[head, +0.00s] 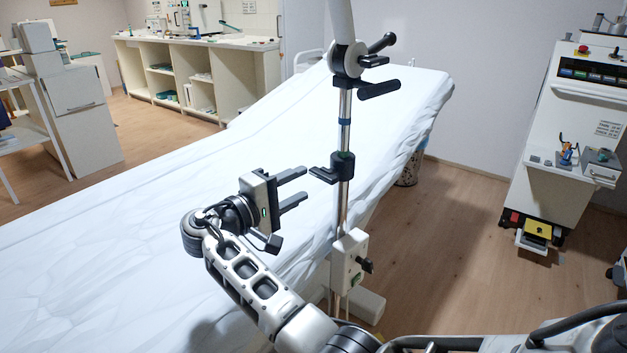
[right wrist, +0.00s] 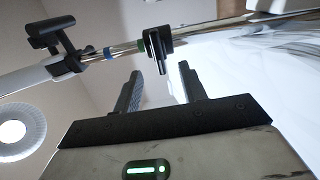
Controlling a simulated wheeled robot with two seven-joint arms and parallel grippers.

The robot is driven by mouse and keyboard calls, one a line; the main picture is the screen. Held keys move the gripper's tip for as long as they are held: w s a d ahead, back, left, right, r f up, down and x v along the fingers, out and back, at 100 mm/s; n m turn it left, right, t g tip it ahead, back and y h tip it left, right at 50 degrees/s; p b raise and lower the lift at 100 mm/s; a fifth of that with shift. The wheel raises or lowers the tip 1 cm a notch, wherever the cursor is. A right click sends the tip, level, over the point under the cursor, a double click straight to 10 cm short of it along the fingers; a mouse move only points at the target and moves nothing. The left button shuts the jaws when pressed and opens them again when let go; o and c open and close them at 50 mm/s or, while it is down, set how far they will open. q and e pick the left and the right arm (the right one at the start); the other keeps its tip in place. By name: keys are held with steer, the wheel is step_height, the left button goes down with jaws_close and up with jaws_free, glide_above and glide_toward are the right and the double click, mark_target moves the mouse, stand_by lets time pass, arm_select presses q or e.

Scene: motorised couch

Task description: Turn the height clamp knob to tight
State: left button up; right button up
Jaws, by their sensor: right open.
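A black clamp collar (head: 343,163) sits around the shiny upright pole (head: 345,105), with a black knob (head: 322,174) sticking out on its left side. My right gripper (head: 303,186) is open and empty, just left of the knob, its two fingers pointing at the pole. A gap shows between fingertips and knob. In the right wrist view the clamp knob (right wrist: 155,52) lies ahead of the fingertips, roughly between them; my right gripper (right wrist: 160,72) is apart from it. I cannot read the knob's tightness. My left gripper is not in view.
A white-covered couch (head: 130,220) fills the left and middle, behind the pole. Higher on the pole is a head with black handles (head: 378,88). Below the clamp is a white box (head: 346,258) with a dark knob (head: 366,265).

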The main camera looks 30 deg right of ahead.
arm_select(q)
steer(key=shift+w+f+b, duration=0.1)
steer(key=shift+b, duration=0.5)
arm_select(e)
steer(key=v, duration=0.9)
steer(key=shift+a, duration=0.2)
